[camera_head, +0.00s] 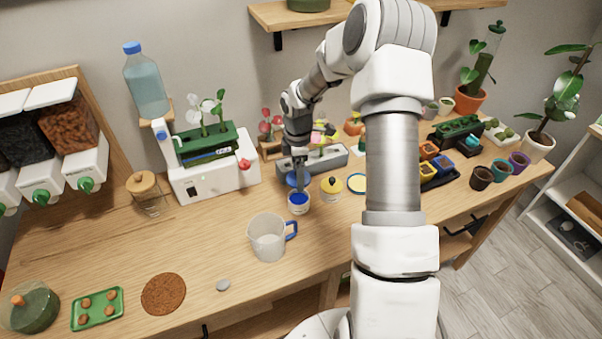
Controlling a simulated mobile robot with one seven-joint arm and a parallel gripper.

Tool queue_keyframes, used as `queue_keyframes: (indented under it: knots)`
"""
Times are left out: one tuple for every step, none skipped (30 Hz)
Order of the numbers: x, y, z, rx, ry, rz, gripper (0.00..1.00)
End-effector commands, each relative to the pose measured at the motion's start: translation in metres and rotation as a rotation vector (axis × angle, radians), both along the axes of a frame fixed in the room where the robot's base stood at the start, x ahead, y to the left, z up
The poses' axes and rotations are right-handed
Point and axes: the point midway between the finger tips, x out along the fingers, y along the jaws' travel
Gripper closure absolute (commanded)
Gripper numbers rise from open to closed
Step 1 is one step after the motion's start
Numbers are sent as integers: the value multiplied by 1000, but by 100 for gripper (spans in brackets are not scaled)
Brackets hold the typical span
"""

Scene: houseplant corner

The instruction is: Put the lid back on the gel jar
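A small white jar (298,209) with blue at its top stands on the table. It appears to be the gel jar; I cannot tell whether the blue is gel or a lid.
A yellow-lidded jar (331,187) and a blue-rimmed disc (357,183) are close on the right. A clear jug (267,238) with a blue handle stands in front. A grey planter (322,160) is behind. A white machine (213,178) is on the left.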

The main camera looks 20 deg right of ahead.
Motion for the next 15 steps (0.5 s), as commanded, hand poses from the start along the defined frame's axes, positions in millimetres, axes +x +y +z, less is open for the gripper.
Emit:
queue_keyframes:
  knots:
    - [0, 0, -2, 0, 0, 0, 67]
    - [0, 0, -3, 0, 0, 0, 67]
    - [0, 0, -5, 0, 0, 0, 67]
    - [0, 0, -7, 0, 0, 0, 67]
    - [0, 0, -9, 0, 0, 0, 67]
    - [0, 0, -11, 0, 0, 0, 67]
    - [0, 0, -14, 0, 0, 0, 67]
    - [0, 0, -16, 0, 0, 0, 67]
    - [0, 0, -20, 0, 0, 0, 67]
    - [0, 0, -23, 0, 0, 0, 67]
    - [0, 0, -26, 0, 0, 0, 67]
    - [0, 0, -30, 0, 1, 0, 67]
    - [0, 0, -33, 0, 0, 1, 67]
    - [0, 0, -36, 0, 0, 1, 67]
    - [0, 0, -40, 0, 0, 1, 67]
